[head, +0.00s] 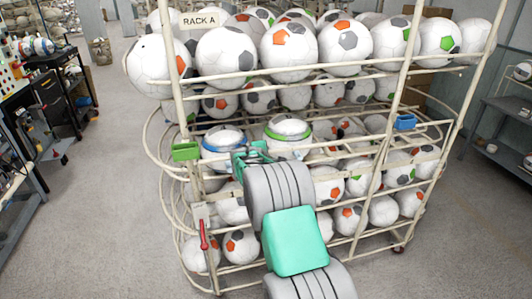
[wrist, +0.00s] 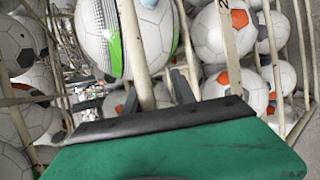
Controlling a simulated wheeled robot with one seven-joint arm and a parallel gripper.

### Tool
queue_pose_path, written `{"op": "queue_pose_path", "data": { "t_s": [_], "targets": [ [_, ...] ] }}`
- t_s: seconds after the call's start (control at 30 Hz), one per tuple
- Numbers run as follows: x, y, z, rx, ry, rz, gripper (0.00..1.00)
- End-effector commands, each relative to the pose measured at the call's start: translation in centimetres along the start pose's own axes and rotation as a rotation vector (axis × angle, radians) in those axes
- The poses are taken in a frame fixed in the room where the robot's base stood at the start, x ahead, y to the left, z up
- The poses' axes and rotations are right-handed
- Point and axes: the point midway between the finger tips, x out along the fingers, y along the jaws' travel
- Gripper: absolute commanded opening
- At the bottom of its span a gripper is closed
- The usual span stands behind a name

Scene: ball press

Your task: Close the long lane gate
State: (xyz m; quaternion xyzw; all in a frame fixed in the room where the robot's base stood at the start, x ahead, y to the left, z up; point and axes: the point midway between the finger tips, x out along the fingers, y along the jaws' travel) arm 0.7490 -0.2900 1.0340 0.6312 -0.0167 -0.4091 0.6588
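The white ball rack (head: 392,75) stands ahead of me, with several tiers of soccer balls. My teal gripper (head: 250,153) reaches to its middle tier, in front of a blue-banded ball (head: 222,138) and next to a green-banded ball (head: 288,129). In the wrist view, a white bar (wrist: 134,45) runs down between the dark fingers of my gripper (wrist: 157,92). The fingers are apart, with a gap beside the bar on the right. I cannot tell which bar is the long lane gate, or whether it is open; my arm hides part of the front.
A green block (head: 185,151) and a blue block (head: 404,121) are on the rack's front. A red handle (head: 203,235) hangs at its lower left. A dark cart (head: 60,90) is at the left, a grey shelf (head: 505,125) at the right. The left floor is clear.

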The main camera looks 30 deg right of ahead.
Motion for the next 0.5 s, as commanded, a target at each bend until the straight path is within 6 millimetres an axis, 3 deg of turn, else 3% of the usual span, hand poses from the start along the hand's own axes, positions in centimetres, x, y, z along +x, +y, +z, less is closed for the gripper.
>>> {"op": "queue_pose_path", "data": {
  "t_s": [0.27,0.5],
  "targets": [
    [-0.1,0.1,0.1,0.001,-0.001,0.001,0.36],
    [-1.6,1.3,0.0,0.001,-0.001,0.006,0.36]
  ]
}}
